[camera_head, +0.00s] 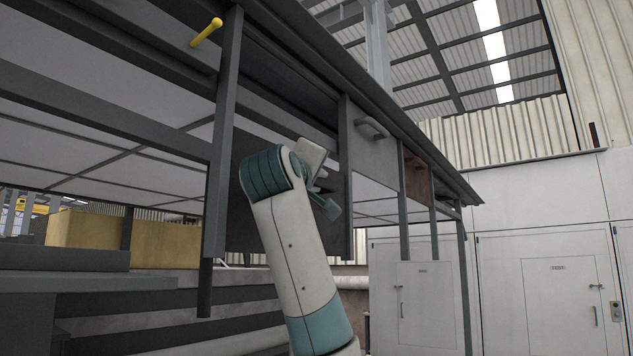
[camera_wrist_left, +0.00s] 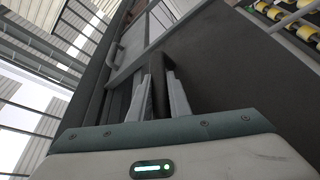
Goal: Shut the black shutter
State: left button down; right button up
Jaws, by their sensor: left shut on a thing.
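The black shutter is a dark panel (camera_head: 240,226) hanging between two grey posts of the raised frame; my left arm covers much of it. In the left wrist view its dark face (camera_wrist_left: 225,62) fills the upper right. My left gripper (camera_wrist_left: 160,92) has its two pale fingers closed on the shutter's dark bar handle (camera_wrist_left: 157,72). In the head view the gripper (camera_head: 324,188) is at the panel, its fingertips mostly hidden by the wrist. My right gripper is in neither view.
A grey panel with a handle (camera_head: 371,128) sits right of the shutter. A yellow peg-like handle (camera_head: 207,32) sticks out at upper left. Grey posts (camera_head: 222,130) flank the shutter close to my arm. White cabinet doors (camera_head: 540,290) stand at the right. Yellow rollers (camera_wrist_left: 290,15) show in the wrist view.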

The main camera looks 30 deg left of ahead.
pick_arm(q)
jog(key=shift+w+f, duration=0.2)
jog(key=shift+f, duration=0.25)
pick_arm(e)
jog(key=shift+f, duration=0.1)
pick_arm(q)
jog(key=c, duration=1.6)
grip_release()
jog(key=shift+s, duration=0.1)
jog(key=shift+c, duration=0.2)
jog(key=shift+r, duration=0.1)
jog(key=shift+s, duration=0.1)
jog(key=shift+s, duration=0.1)
jog(key=shift+s+d+b, duration=0.2)
jog(key=shift+s+b, duration=0.15)
jog(key=shift+s, duration=0.2)
jog(key=b+v, duration=0.5)
jog(key=v, duration=1.1)
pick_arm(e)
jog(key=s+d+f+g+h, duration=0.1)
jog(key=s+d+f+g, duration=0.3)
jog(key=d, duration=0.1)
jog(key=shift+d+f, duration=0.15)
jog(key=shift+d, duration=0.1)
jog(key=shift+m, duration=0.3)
